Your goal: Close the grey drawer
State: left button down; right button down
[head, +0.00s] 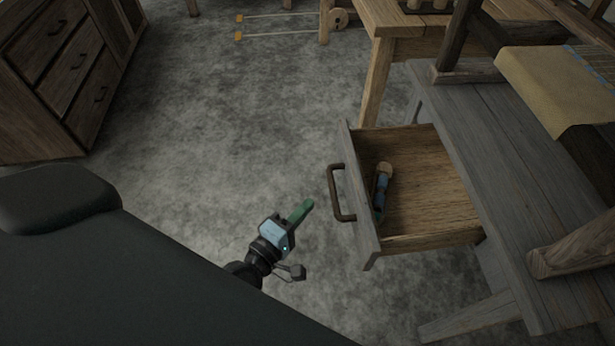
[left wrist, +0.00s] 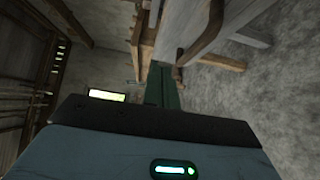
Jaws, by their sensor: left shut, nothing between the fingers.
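The grey drawer (head: 359,200) stands pulled out from the grey bench (head: 455,115) on the right in the head view. It has a dark curved handle (head: 335,193) on its grey front. Inside lies a small blue item with a pale round end (head: 382,181). My left gripper (head: 307,205) has green fingers that are shut and empty. In the head view it appears left of the handle, with a gap between. The left wrist view shows the green fingers (left wrist: 161,85) together, with grey wood beyond them. My right gripper is not in view.
A dark wooden cabinet with drawers (head: 70,65) stands at the upper left. A lighter wooden table (head: 380,60) stands behind the grey bench. A tan cloth (head: 545,85) lies over the loom at right. The grey floor (head: 220,130) between cabinet and drawer is clear.

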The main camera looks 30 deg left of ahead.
pick_arm(q)
send_near(352, 174)
jog(key=w+a, duration=0.2)
jog(key=w, duration=0.1)
jog(key=shift+w+d, duration=1)
jog(key=shift+w, duration=0.05)
jog(key=shift+w+d, duration=0.3)
jog(key=shift+d, duration=0.2)
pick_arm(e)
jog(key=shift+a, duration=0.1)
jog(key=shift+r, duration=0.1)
